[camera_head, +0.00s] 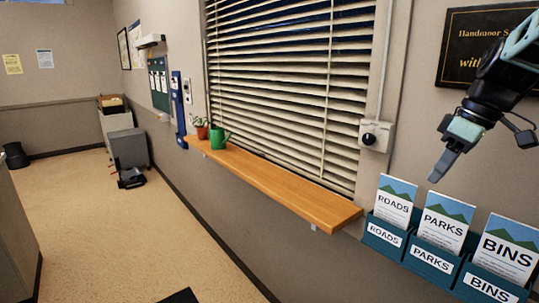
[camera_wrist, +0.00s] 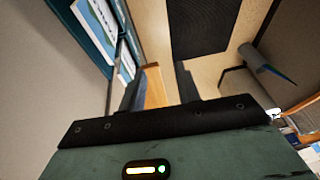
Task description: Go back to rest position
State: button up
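My gripper (camera_head: 435,175) hangs at the right of the head view, above the leaflet racks and in front of the wall, with its fingers pointing down and left. In the wrist view, two dark fingers stand apart around my gripper's empty gap (camera_wrist: 160,68), and the wooden shelf shows beyond it. The head view sees the fingers from the side, so the gap is hidden there. Nothing is held.
Teal racks marked ROADS (camera_head: 384,234), PARKS (camera_head: 434,257) and BINS (camera_head: 487,286) hold leaflets below my gripper. A wooden shelf (camera_head: 280,184) under the blinds carries a green watering can (camera_head: 218,138) and a potted plant (camera_head: 201,128). Open floor (camera_head: 110,230) lies left.

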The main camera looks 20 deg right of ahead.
jog(key=s+a+f+n+g, duration=0.1)
jog(key=a+f, duration=0.3)
jog(key=a, duration=0.7)
jog(key=s+a+f+g, duration=0.15)
jog(key=a+f, duration=0.25)
jog(key=a, duration=0.6)
jog(key=s+a+f+n+h, duration=0.1)
jog(key=s+a+f, duration=0.5)
jog(key=s+a, duration=0.5)
jog(key=shift+s+a+f+n+h+b, duration=0.2)
jog(key=shift+s+a+n+h+b, duration=0.15)
jog(key=shift+s, duration=0.7)
jog(key=shift+d, duration=0.15)
